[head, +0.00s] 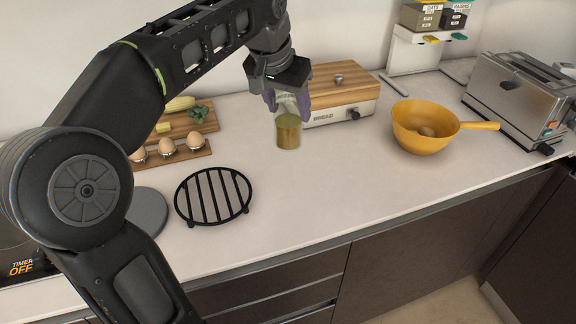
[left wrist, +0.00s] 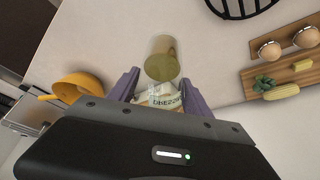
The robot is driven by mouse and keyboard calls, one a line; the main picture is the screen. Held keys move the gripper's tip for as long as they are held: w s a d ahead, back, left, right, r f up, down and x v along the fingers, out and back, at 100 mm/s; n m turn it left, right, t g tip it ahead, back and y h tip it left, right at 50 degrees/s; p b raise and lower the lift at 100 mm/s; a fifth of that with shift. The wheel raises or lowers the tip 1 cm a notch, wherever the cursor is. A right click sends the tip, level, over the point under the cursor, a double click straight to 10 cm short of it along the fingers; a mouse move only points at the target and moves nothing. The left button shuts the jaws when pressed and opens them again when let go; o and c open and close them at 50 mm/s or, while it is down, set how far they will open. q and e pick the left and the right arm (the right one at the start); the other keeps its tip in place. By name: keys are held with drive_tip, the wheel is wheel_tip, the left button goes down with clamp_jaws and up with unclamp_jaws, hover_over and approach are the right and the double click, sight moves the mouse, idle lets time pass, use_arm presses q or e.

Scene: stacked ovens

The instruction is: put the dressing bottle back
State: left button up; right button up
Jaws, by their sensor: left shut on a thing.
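The dressing bottle (head: 288,131) has a clear body with yellow-green dressing inside. It is upright, in front of the bread box, at the back of the counter. My left gripper (head: 288,97) comes from above and is shut on its upper part. In the left wrist view the bottle (left wrist: 162,60) lies between the two purple fingers of the gripper (left wrist: 160,90), with part of its label showing. I cannot tell whether its base touches the counter. My right gripper is not in view.
A bread box (head: 340,95) stands right behind the bottle. A black trivet (head: 213,196) and an egg holder (head: 170,152) are to the left. The counter front is clear.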

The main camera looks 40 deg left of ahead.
sight(288, 131)
use_arm(q)
drive_tip(key=shift+f+b, duration=0.4)
drive_tip(key=shift+b, duration=0.15)
drive_tip(key=shift+r, duration=0.35)
drive_tip(key=shift+s+r, duration=0.1)
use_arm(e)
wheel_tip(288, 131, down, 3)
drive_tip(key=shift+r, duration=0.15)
use_arm(q)
wheel_tip(288, 131, down, 6)
drive_tip(key=shift+r+b, duration=0.1)
drive_tip(key=shift+b, duration=0.55)
drive_tip(key=shift+f, duration=0.25)
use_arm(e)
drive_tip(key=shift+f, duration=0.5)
